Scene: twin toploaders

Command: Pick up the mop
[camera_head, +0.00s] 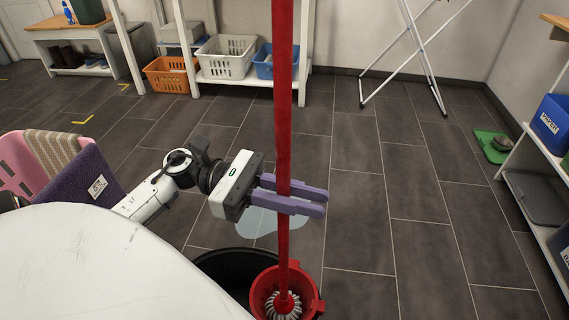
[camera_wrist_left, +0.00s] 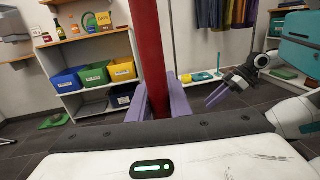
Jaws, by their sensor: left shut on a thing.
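The mop's red handle (camera_head: 283,120) stands nearly upright. Its pale stringy head (camera_head: 284,305) sits in a red wringer (camera_head: 314,300) on a black bucket (camera_head: 225,268). My left gripper (camera_head: 290,197) has its purple fingers on either side of the handle and is shut on it, well above the wringer. In the left wrist view the red handle (camera_wrist_left: 150,60) rises between the purple fingers (camera_wrist_left: 158,100). My right gripper (camera_wrist_left: 217,93) shows at the right of that view, apart from the mop; how far its fingers are parted is unclear.
A pale puddle (camera_head: 262,222) lies on the tiles behind the bucket. A white rack (camera_head: 425,55) stands at the back. Shelves with a blue bin (camera_head: 552,120) are at the right. The floor to the right is mostly clear.

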